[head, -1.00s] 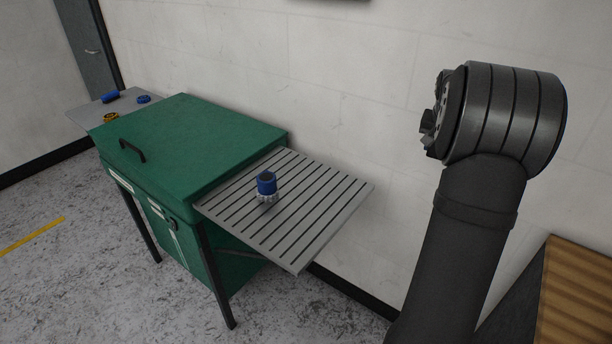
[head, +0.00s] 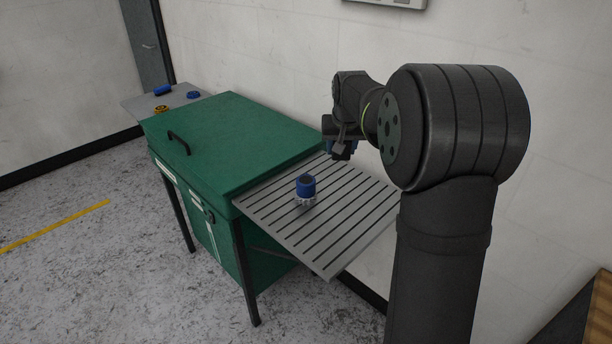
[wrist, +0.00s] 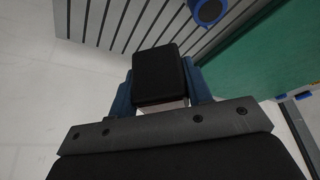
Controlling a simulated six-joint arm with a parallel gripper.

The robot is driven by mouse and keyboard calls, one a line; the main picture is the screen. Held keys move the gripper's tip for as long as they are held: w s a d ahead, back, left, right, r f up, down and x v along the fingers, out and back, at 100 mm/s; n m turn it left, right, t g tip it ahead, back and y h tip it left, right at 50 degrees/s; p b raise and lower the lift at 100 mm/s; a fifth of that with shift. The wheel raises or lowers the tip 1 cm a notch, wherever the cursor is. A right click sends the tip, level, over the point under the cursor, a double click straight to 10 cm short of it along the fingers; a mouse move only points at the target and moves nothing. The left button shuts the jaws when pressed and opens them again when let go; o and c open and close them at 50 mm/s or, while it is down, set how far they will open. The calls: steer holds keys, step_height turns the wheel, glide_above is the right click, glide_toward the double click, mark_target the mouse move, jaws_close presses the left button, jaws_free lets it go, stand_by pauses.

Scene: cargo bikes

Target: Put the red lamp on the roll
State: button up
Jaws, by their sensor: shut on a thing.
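My gripper (head: 338,150) hangs over the back right part of the slatted shelf, to the right of the roll and higher. In the wrist view its blue fingers (wrist: 160,76) are shut on a block with a black face, which looks like the red lamp (wrist: 161,82); only a thin pale reddish strip shows at its near edge. The roll (head: 306,184) is a short blue cylinder with a dark hollow top. It stands upright on a grey toothed piece on the shelf. In the wrist view the roll (wrist: 207,10) shows at the top edge, apart from the lamp.
The slatted grey shelf (head: 345,225) juts from a green box (head: 235,135) with a black handle. A far grey shelf (head: 136,105) holds a blue cylinder (head: 162,89), a blue round piece (head: 193,95) and a yellow one (head: 161,109). A wall stands behind.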

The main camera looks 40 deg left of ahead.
steer(key=s+a+f, duration=0.1)
steer(key=a+f, duration=0.1)
steer(key=a, duration=0.1)
steer(key=s+a+f, duration=0.1)
steer(key=a+f, duration=0.1)
steer(key=a, duration=0.1)
steer(key=s+a+f, duration=0.2)
steer(key=a, duration=0.1)
steer(key=shift+a+f, duration=0.1)
steer(key=shift+a, duration=0.1)
steer(key=shift+f, duration=2)
steer(key=shift+f, duration=0.1)
steer(key=o, duration=1)
steer(key=v, duration=1.2)
